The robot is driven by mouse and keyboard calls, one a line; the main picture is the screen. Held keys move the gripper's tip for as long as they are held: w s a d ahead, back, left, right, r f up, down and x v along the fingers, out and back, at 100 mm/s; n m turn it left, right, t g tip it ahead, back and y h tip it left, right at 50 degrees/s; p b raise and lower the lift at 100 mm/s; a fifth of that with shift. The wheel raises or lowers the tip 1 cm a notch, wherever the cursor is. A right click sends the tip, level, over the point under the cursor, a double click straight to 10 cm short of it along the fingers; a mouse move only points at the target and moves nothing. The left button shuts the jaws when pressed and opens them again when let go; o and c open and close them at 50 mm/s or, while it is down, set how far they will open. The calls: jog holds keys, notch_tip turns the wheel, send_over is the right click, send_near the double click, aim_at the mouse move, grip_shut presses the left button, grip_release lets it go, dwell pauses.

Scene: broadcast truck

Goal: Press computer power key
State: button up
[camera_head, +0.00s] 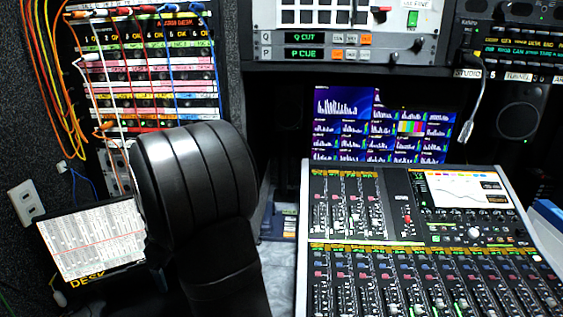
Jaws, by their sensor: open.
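I cannot make out a computer power key in this view. A tilted screen (95,240) with a document on it stands at the lower left, with the word DESK in yellow below it. No keyboard or power key shows there, and its right edge is partly hidden behind a large black ribbed shape. My gripper is not in view.
The black ribbed shape (197,180), perhaps a seat back, blocks the lower left middle. An audio mixing console (405,240) fills the lower right. Behind are a monitor (345,115), a cabled patch panel (150,70) and a gooseneck microphone (473,105).

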grip_shut()
dwell(1.4)
